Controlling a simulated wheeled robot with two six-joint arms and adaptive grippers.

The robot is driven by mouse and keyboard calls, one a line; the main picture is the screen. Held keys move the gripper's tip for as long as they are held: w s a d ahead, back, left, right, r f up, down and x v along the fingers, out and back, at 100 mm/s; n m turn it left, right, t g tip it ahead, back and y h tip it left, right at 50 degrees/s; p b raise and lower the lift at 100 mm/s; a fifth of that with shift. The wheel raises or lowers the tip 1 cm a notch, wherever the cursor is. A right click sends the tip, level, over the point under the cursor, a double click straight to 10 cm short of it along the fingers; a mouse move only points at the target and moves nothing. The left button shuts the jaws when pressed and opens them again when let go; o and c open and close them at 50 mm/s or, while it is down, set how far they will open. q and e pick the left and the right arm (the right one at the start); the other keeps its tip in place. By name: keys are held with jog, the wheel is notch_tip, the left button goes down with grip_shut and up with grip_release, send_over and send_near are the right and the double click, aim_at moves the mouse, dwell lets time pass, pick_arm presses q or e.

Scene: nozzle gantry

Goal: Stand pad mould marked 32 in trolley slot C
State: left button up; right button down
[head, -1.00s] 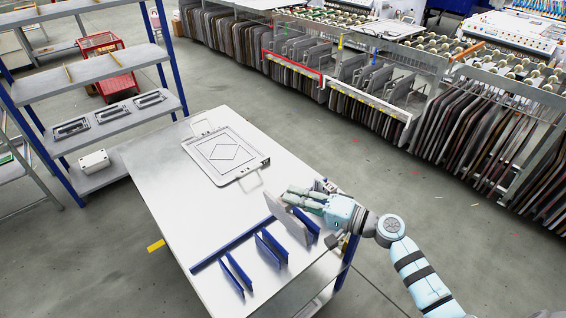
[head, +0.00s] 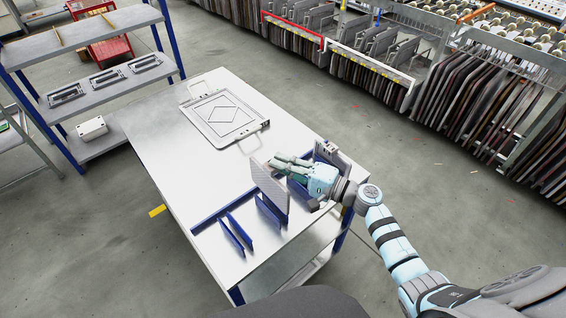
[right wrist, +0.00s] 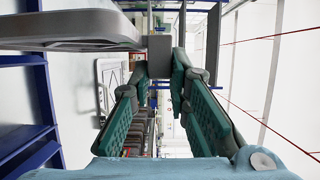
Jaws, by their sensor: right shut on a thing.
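A flat grey plate, the pad mould (head: 268,192), hangs upright from my right gripper (head: 277,163), above the table's blue slot dividers. No number can be read on it. My right gripper is shut on it at its upper edge. In the right wrist view the green-padded fingers (right wrist: 160,72) close on a grey piece, and a grey plate edge (right wrist: 70,30) reaches to the left. The blue dividers (head: 268,212) stand in pairs along a blue rail on the trolley top (head: 180,160). I cannot tell whether the mould's lower edge touches the top. Slot letters are not legible. My left gripper is not in view.
A grey framed plate with a diamond outline (head: 225,116) lies flat at the far end of the top. Another grey piece (head: 331,156) stands by the right edge, beside my gripper. Shelving (head: 105,75) stands left. The middle of the top is bare.

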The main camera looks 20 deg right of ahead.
notch_tip(320, 180, down, 9)
jog(key=b, duration=0.7)
jog(key=shift+r, duration=0.2)
jog(key=c, duration=1.4)
grip_release()
jog(key=shift+r, duration=0.1)
jog(key=shift+c, duration=0.2)
jog(key=v, duration=1.2)
